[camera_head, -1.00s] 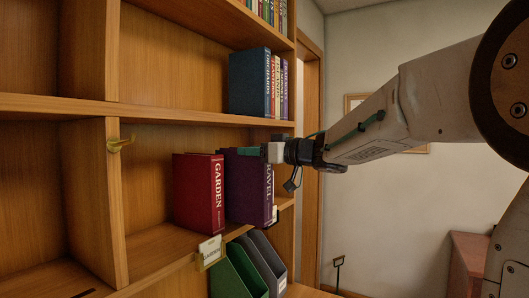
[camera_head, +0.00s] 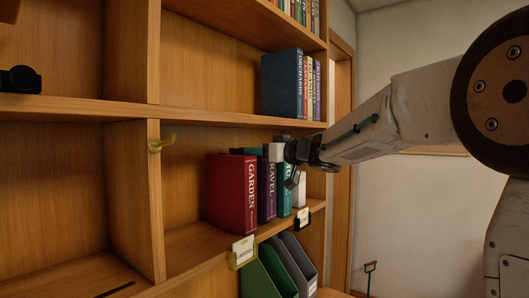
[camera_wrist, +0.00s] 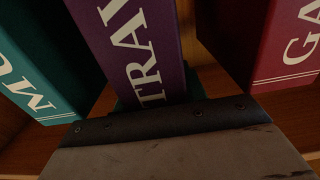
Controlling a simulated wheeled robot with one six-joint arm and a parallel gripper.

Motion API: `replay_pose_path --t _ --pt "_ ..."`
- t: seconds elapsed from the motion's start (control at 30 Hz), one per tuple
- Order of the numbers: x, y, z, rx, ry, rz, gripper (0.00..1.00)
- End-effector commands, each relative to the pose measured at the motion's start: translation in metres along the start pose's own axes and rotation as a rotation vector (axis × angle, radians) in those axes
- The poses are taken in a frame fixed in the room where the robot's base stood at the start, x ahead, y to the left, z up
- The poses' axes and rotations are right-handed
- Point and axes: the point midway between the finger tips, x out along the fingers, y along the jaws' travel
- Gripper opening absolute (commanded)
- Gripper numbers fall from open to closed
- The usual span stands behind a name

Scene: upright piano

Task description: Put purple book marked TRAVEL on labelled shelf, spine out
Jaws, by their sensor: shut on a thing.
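The purple book (camera_head: 268,190), with "RAVEL" readable on its spine, stands upright on the middle shelf (camera_head: 190,250). Its spine faces out, between a red GARDEN book (camera_head: 232,195) and a teal book (camera_head: 285,192). In the wrist view the purple book (camera_wrist: 135,45) shows "TRAV", with the teal book (camera_wrist: 35,75) left and the red book (camera_wrist: 270,45) right. My gripper (camera_head: 255,151) is shut on the purple book near its top; the fingers are partly hidden. Brass-framed label holders (camera_head: 243,251) sit on the shelf edge; their small print is hard to read.
More books (camera_head: 290,83) stand on the shelf above, whose board (camera_head: 210,115) is close over my gripper. A brass hook (camera_head: 161,144) sticks out from the upright divider at left. Green and grey file holders (camera_head: 280,265) stand below. The shelf left of the red book is clear.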

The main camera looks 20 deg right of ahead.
Motion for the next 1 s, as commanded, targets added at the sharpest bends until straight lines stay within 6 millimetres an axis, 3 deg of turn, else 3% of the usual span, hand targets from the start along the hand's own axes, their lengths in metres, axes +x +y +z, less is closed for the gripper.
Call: replay_pose_path --t 1.0 --pt "0.0010 0.0001 0.0080 -0.001 0.002 0.000 0.00"
